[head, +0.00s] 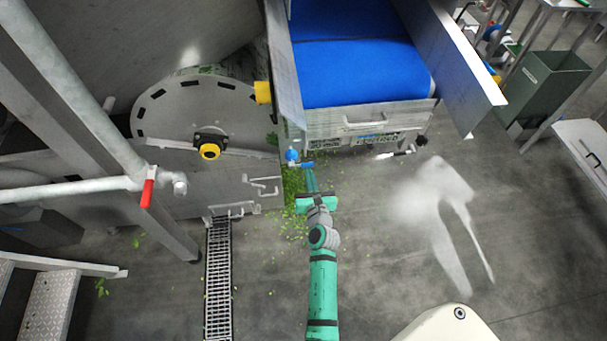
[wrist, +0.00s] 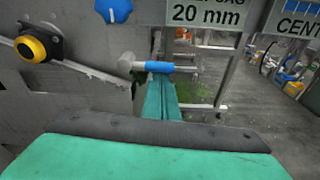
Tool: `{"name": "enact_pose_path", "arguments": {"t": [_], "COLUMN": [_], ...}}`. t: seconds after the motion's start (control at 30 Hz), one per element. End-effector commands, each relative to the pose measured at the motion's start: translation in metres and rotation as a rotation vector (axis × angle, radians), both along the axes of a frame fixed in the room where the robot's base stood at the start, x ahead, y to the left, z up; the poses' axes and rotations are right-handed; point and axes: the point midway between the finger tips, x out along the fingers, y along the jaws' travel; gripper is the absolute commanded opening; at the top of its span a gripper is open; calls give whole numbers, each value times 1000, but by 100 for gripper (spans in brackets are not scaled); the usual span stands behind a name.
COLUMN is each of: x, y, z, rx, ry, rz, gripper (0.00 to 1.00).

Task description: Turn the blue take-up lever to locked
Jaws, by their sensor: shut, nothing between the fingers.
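The blue take-up lever (head: 301,164) sits on the front left corner of the conveyor frame, below a round blue knob (head: 292,154). In the wrist view the lever (wrist: 158,66) has a grey hub at its left and a blue sleeve, and lies nearly level, pointing right. The blue knob (wrist: 113,10) is above it at the top edge. My gripper (head: 311,177) is shut and empty. In the wrist view its green fingers (wrist: 162,98) reach up to just under the blue sleeve; I cannot tell whether they touch it.
A sign reading 20 mm (wrist: 207,14) hangs above right of the lever. A yellow-and-black button (wrist: 38,47) is on the panel at left. The blue belt (head: 360,70) lies behind. Scattered greens (head: 292,190) and a floor grate (head: 219,280) are below; open floor is at right.

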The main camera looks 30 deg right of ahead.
Motion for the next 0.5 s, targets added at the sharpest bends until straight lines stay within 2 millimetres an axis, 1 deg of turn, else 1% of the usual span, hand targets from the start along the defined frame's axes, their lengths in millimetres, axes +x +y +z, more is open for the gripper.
{"name": "enact_pose_path", "arguments": {"t": [0.17,0.5], "x": [-2,-2], "y": [-5,-4], "z": [3,3], "rx": [0,0], "ry": [-2,-3], "rz": [-7,-7], "gripper": [0,0]}}
